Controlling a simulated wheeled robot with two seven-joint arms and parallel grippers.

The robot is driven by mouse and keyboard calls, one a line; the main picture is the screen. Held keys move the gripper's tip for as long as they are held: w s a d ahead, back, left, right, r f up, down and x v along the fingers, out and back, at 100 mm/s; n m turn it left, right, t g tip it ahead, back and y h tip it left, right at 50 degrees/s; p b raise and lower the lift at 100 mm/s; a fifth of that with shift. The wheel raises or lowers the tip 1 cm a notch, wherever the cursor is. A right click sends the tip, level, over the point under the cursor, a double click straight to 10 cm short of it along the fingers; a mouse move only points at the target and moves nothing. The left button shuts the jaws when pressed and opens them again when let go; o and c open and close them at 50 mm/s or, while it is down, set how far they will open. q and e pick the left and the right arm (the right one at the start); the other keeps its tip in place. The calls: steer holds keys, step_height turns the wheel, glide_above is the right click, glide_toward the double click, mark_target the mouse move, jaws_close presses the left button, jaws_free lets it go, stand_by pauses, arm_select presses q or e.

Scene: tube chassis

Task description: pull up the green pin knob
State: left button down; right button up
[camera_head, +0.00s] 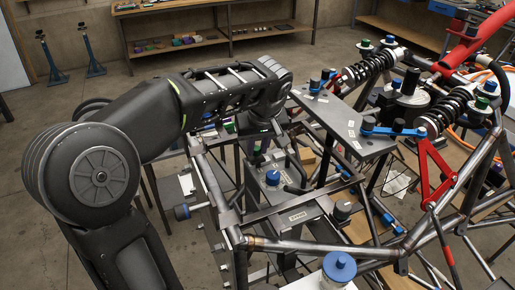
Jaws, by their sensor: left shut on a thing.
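My left arm reaches in from the left over the tube chassis, and its left gripper (268,150) points down near the middle of the frame. The gripper is shut on a small green knob (257,151), of which only a little shows between and beside the dark fingers. The knob sits above a dark grey fixture block (272,190) with a blue cap on top. Whether the knob is raised or seated cannot be told at this size. My right gripper is not in view.
A grey plate (345,125) with blue clamps lies just right of the gripper. Steel chassis tubes (335,243) surround the fixture. A blue-capped post (339,266) stands at the front. Black coil shocks (448,108) and red arms crowd the right. A wooden shelf bench (205,45) is at the back.

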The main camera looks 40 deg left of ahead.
arm_select(q)
steer(key=shift+r, duration=0.55)
steer(key=c, duration=1.3)
jaws_free()
steer(key=shift+o, duration=0.2)
steer(key=v, duration=0.7)
steer(key=shift+r, duration=0.3)
steer(key=shift+s+d, duration=0.1)
steer(key=shift+d, duration=0.05)
